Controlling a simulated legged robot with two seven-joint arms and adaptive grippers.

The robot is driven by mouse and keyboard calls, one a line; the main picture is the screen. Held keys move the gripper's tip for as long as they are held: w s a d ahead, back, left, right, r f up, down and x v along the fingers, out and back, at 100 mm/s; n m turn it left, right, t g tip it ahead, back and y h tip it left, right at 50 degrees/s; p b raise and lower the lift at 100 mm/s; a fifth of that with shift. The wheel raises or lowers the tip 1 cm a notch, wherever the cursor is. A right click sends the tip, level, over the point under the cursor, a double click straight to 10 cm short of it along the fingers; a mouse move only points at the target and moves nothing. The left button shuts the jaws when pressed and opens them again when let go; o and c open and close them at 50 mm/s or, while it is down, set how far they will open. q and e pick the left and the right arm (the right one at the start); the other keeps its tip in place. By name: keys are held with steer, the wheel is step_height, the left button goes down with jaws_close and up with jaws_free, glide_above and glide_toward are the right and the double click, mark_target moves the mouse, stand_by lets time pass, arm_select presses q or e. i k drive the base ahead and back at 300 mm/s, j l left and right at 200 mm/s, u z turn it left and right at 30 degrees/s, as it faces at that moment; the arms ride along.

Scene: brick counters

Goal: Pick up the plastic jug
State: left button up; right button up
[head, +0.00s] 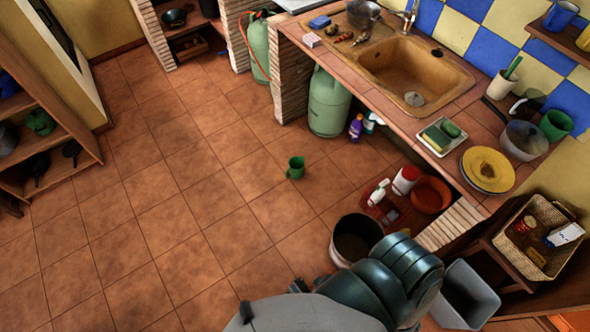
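A small green vessel with a handle (295,167) stands upright on the tiled floor, near the middle of the head view. A clear, pale container (524,141) stands on the counter at the right. I cannot tell for sure which of these is the plastic jug. Part of my own arm, with dark rounded joints and a grey link, fills the bottom right and hides the floor behind it. No gripper fingers show clearly, and nothing is seen held.
The brick counter (447,178) with a sink (402,72) runs along the right. A grey bin (466,294) stands lower right. A wooden shelf (62,140) is at left. The middle floor is open.

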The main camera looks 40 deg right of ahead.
mark_target(296, 163)
steer(key=i+l, duration=0.2)
steer(key=i, duration=0.25)
steer(key=i+l+z, duration=0.1)
steer(key=i+l, duration=0.15)
steer(key=i, duration=0.2)
steer(key=i+l, duration=0.2)
steer(key=i, duration=0.25)
steer(key=i+l, duration=0.15)
steer(key=i, duration=0.35)
steer(key=l+z, duration=0.05)
